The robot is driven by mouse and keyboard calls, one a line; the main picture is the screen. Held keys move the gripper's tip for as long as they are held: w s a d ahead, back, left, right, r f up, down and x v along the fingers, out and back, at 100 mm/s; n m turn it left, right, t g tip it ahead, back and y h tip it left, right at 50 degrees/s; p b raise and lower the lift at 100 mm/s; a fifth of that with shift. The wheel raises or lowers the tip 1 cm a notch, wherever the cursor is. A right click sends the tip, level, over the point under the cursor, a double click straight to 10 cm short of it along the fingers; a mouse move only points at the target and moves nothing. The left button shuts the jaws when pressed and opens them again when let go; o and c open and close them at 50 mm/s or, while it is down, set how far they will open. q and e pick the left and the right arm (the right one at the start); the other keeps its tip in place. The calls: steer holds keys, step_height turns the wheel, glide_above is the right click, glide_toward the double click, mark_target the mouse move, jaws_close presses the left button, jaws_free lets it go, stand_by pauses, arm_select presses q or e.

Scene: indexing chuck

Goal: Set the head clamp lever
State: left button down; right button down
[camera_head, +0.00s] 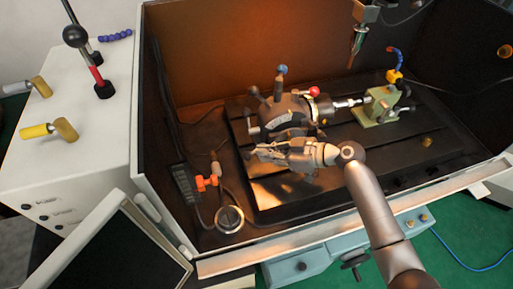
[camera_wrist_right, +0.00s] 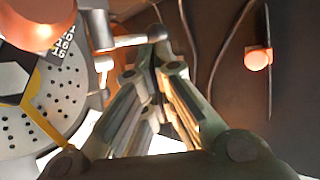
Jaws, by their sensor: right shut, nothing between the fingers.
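The indexing head (camera_head: 288,112) sits on the slotted machine table, with a blue-knobbed lever (camera_head: 282,70), a red-knobbed lever (camera_head: 314,91) and dark-ended handles at its left. I cannot tell for sure which one is the head clamp lever. My right gripper (camera_head: 256,151) is at the front left of the head, pointing left, fingers shut and empty. In the right wrist view its fingertips (camera_wrist_right: 156,62) are close to a grey lever end (camera_wrist_right: 130,40); I cannot tell whether they touch. The head's drilled plate (camera_wrist_right: 50,105) shows at left. My left gripper is not in view.
A tailstock (camera_head: 380,106) stands on the table at the right. A hanging spindle tool (camera_head: 356,45) is above. A dark box with an orange knob (camera_head: 203,183) and a round metal dish (camera_head: 229,218) lie left of the table. The enclosure's front ledge (camera_head: 300,250) runs under my right arm.

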mark_target(247, 153)
steer(key=shift+p+x, duration=0.35)
steer(key=shift+x, duration=0.65)
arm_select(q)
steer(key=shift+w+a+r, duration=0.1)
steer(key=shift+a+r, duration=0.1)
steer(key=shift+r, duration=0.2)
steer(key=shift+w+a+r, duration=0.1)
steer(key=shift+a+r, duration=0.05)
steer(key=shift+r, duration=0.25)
arm_select(e)
steer(key=shift+w+a+f, duration=0.2)
steer(key=shift+a+f, duration=0.05)
steer(key=shift+a, duration=0.3)
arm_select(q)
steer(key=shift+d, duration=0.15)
arm_select(e)
steer(key=shift+a+f+m+t, duration=0.3)
steer(key=shift+a+m+t, duration=0.1)
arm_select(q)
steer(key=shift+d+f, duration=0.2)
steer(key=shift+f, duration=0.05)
arm_select(e)
steer(key=shift+w+a+r+m+t+h, duration=0.15)
steer(key=shift+a+m+t+h, duration=0.1)
steer(key=shift+m+t+h, duration=0.5)
steer(key=shift+y, duration=0.25)
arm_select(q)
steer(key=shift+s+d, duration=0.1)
arm_select(e)
steer(key=shift+r, duration=0.1)
